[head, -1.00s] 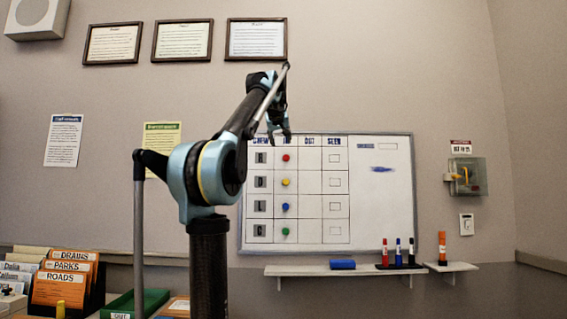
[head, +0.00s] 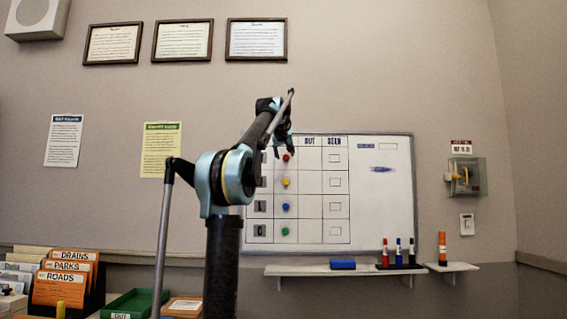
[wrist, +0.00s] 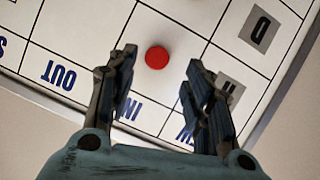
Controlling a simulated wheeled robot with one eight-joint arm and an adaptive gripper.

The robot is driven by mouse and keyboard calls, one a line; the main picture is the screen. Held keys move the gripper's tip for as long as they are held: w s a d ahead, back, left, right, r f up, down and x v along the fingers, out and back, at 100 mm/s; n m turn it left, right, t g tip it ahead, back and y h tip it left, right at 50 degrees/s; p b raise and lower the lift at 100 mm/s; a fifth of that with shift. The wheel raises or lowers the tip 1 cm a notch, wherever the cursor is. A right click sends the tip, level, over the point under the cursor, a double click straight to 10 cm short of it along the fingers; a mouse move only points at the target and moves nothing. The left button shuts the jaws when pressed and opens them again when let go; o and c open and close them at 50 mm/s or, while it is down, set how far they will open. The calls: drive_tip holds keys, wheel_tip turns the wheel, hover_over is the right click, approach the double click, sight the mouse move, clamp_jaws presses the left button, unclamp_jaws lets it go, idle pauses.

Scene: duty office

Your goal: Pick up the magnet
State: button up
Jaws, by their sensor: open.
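A red round magnet (head: 286,157) sits in the top row of the IN column on the whiteboard (head: 385,215). Below it in the same column are a yellow magnet (head: 286,182), a blue magnet (head: 286,207) and a green magnet (head: 285,231). My gripper (head: 284,154) is at the red magnet's row in the head view. In the wrist view the red magnet (wrist: 157,58) lies just beyond and between the open fingertips of my gripper (wrist: 160,65). The fingers do not appear to touch it. The gap to the board is hard to judge.
A ledge (head: 300,270) below the board holds a blue eraser (head: 342,264) and several markers (head: 398,252). A yellow-handled box (head: 465,177) is on the wall at right. Orange files (head: 62,285) and a green tray (head: 135,303) are at lower left.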

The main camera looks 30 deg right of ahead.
sight(286, 157)
drive_tip(key=x, duration=0.5)
drive_tip(key=c, duration=0.9)
